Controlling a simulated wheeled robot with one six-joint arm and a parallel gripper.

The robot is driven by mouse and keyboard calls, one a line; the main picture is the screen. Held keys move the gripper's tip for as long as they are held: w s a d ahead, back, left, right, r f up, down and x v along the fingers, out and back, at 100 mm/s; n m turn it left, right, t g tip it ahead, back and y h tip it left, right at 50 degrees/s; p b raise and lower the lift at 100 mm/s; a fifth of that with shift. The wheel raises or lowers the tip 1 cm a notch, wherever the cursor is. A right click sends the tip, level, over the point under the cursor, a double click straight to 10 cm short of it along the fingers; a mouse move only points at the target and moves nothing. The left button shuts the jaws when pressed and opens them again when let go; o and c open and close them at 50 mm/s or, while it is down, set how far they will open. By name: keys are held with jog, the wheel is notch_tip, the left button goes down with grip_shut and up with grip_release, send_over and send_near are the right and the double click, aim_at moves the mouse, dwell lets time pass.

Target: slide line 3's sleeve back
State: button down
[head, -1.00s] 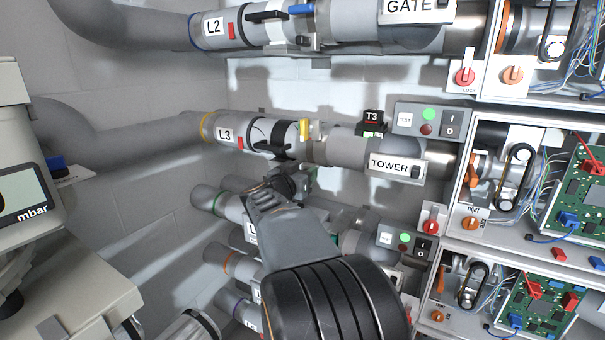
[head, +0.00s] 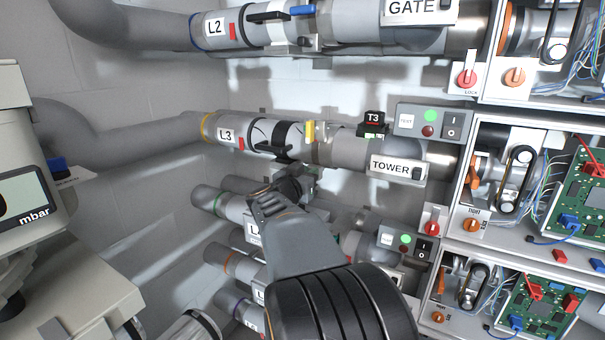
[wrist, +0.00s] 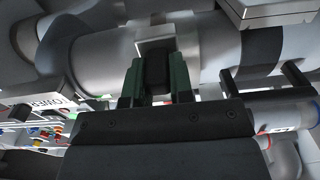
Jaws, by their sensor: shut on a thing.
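Line 3's tube, with its L3 label (head: 226,136), runs across the middle of the head view. On it are a black band (head: 285,138), a black handle (head: 274,152) and a yellow lever (head: 310,131). My gripper (head: 292,182) is just below the tube at the sleeve; its fingertips are largely hidden there by my own wrist. In the wrist view, my gripper's green fingers (wrist: 157,82) are shut on a small pale-edged block (wrist: 155,46) against the tube. A dark band (wrist: 262,50) and black handle posts (wrist: 294,76) show to its right.
Line 2 (head: 214,27) runs above, and more tubes (head: 231,206) lie close below. The TOWER plate (head: 396,167), a switch box (head: 430,121) and open electronics cabinets (head: 575,185) stand to the right. A mbar gauge (head: 27,200) is at the left.

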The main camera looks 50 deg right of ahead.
jog(key=s, duration=0.2)
jog(key=s+d, duration=0.1)
jog(key=shift+s+f, duration=0.1)
jog(key=shift+s, duration=0.3)
jog(key=c, duration=1)
grip_release()
jog(key=shift+s, duration=0.15)
jog(key=shift+a, duration=0.1)
jog(key=shift+a, duration=0.3)
jog(key=v, duration=1.3)
